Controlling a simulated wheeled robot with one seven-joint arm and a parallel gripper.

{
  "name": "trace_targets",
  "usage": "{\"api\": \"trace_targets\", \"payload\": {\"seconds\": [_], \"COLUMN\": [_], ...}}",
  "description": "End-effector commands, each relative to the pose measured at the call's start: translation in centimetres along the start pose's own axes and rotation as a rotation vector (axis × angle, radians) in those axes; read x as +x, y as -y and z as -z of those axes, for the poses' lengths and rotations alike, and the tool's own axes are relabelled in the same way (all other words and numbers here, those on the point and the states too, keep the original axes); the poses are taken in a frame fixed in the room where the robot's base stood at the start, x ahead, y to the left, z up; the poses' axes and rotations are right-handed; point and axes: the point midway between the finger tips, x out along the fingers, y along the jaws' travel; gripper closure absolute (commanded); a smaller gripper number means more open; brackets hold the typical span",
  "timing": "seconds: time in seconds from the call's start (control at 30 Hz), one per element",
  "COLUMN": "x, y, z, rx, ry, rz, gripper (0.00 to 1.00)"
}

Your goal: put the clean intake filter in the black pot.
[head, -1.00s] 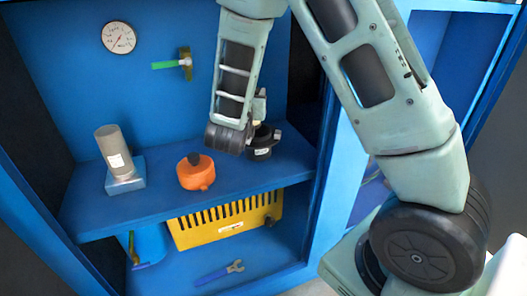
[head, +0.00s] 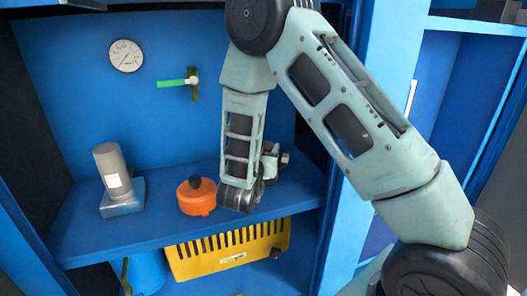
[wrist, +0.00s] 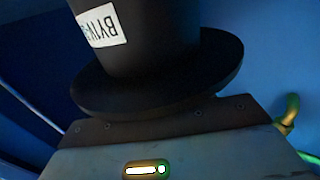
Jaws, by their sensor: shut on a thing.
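A dark, flanged cylinder with a white lettered label, which I take for the intake filter (wrist: 150,40), fills the upper middle of the wrist view. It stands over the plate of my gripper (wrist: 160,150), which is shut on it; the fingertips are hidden. I cannot tell whether the filter touches the pot.
An orange pot (head: 197,197) with a dark top stands close left of my wrist. A grey labelled cylinder (head: 112,170) stands in a blue base at the shelf's left. A gauge (head: 126,56) and a green-handled valve (head: 175,83) are on the back wall. A yellow slotted box (head: 228,252) sits below.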

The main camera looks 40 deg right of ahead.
Motion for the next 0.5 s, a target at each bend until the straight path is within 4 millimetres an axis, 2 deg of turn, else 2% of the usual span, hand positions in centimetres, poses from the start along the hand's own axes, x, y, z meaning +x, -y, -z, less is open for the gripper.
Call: {"api": "trace_targets", "payload": {"seconds": [0.3,0.33,0.37,0.4,0.5], "x": [0.01,0.01,0.01,0.01,0.01], "y": [0.0,0.0,0.0,-0.01,-0.01], "z": [-0.33,-0.21,-0.19,-0.18,-0.18], "rx": [0.0,0.0,0.0,0.0,0.0], "ry": [-0.001,0.0,0.0,0.0,0.0], "rz": [0.0,0.0,0.0,0.0,0.0], "gripper": [0.72,0.39,0.3,0.25,0.25]}}
